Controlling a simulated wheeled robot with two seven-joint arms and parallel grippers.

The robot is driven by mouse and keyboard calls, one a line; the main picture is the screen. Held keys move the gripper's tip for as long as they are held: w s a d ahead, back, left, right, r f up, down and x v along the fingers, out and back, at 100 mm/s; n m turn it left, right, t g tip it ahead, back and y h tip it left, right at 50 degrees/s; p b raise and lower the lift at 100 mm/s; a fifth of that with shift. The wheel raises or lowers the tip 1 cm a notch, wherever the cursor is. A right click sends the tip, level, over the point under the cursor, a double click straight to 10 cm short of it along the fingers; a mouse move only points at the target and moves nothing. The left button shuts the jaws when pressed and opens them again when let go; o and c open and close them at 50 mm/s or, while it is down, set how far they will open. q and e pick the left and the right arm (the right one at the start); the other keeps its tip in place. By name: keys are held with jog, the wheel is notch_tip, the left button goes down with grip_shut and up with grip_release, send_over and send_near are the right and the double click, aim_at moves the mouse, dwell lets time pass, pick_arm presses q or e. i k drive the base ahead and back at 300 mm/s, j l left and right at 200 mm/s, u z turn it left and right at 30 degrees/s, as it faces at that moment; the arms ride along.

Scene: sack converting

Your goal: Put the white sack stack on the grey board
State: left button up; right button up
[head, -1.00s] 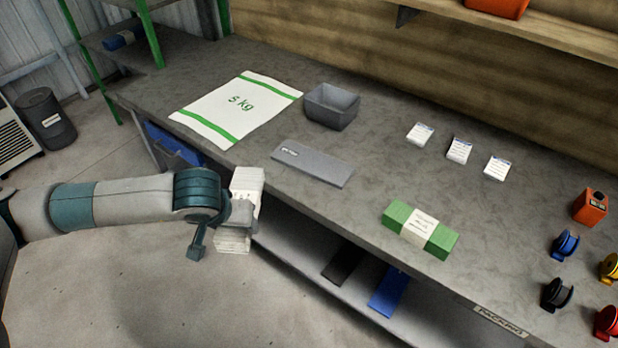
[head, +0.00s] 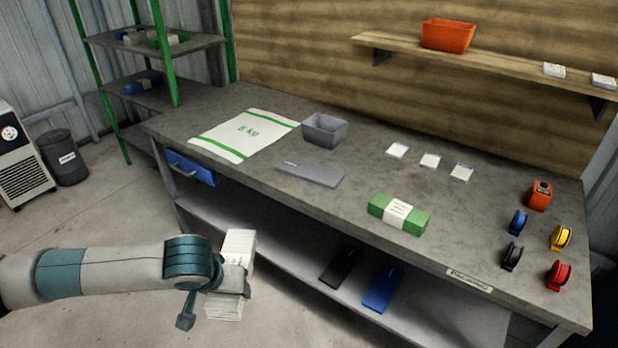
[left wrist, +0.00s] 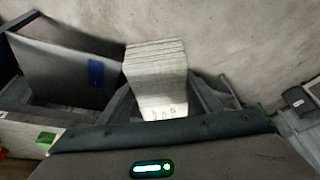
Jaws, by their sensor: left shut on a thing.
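The white sack stack (head: 238,246) is held in my left gripper (head: 234,278), with its ends sticking out above and below the jaws. It is in the air in front of the bench, apart from it. In the left wrist view the stack (left wrist: 157,75) shows as many thin white layers between the fingers. The grey board (head: 310,174) lies flat and bare near the bench's front edge, up and right of the gripper. My right gripper is not in view.
On the bench (head: 270,205), a grey bin (head: 325,128) stands behind the board, a 5 kg sack (head: 243,134) lies left, and a green banded stack (head: 398,214) lies right. Below, the lower shelf (head: 290,260) holds a black board (head: 341,267) and a blue board (head: 383,289).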

aim_at(310, 170)
jog(key=z, duration=4.35)
jog(key=k+j, duration=0.2)
jog(key=k, duration=0.35)
jog(key=k+j, duration=0.2)
jog(key=k, duration=0.3)
jog(key=k+j, duration=0.15)
jog(key=k, duration=0.4)
jog(key=k+j, duration=0.2)
jog(key=k, duration=0.35)
jog(key=k+z, duration=0.35)
jog(key=k, duration=0.85)
